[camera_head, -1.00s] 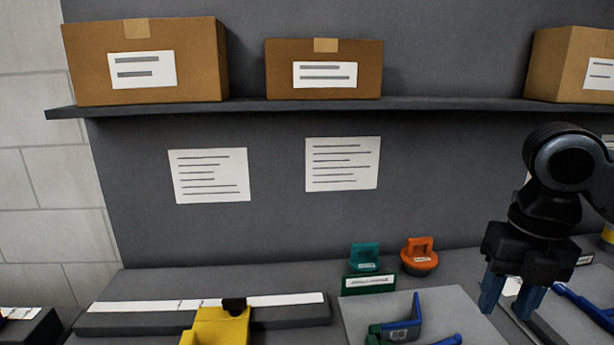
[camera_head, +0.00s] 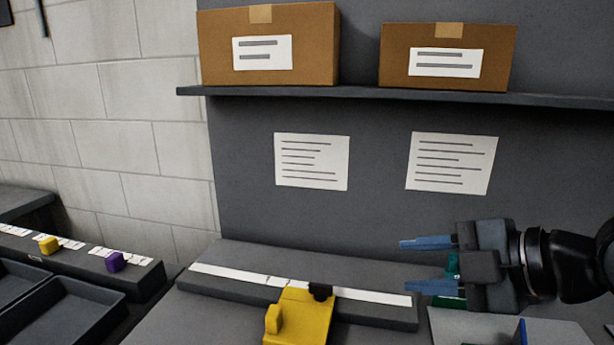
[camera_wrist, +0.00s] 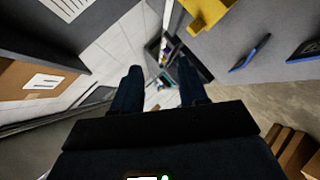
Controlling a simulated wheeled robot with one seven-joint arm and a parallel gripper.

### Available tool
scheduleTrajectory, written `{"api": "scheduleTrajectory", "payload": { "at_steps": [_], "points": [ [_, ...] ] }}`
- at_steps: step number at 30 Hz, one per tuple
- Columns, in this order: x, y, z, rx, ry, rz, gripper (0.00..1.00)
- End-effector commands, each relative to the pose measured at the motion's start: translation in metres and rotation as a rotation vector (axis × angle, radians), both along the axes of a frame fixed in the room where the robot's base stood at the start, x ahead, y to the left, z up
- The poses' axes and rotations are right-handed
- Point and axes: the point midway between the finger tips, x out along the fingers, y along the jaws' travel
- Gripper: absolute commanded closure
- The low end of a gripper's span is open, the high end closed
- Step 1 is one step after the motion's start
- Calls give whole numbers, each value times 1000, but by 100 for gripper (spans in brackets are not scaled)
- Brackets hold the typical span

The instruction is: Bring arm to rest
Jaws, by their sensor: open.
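My gripper (camera_head: 428,264) is at the right in the head view, held sideways with its two blue fingers pointing left. The fingers are apart with nothing between them. It is above the bench top, in front of the grey back panel, and partly hides a green object (camera_head: 452,268) behind it. In the wrist view my gripper (camera_wrist: 158,88) shows two dark fingers spread apart, with floor and distant bins seen between them.
A yellow tool (camera_head: 299,318) sits against a dark bar with a white strip (camera_head: 240,278) on the bench. Cardboard boxes (camera_head: 268,45) stand on a shelf (camera_head: 350,94) above. Dark trays (camera_head: 70,315) and a rail with yellow and purple blocks (camera_head: 115,261) are at left.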

Motion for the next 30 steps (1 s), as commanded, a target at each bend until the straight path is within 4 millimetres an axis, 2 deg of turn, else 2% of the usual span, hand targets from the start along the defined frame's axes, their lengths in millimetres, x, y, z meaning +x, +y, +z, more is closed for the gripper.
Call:
{"api": "scheduleTrajectory", "payload": {
  "at_steps": [1,3,8,11,17,23,30],
  "points": [
    [2,15,-1,102,-6,-36,57],
    [5,26,2,232,-12,-97,57],
    [6,44,-2,512,5,-239,57],
    [2,49,-12,672,31,-332,57],
    [-19,50,-50,946,100,-528,57],
    [-59,45,-104,1140,172,-731,57],
    [-132,32,-171,1258,230,-956,57]
  ]
}}
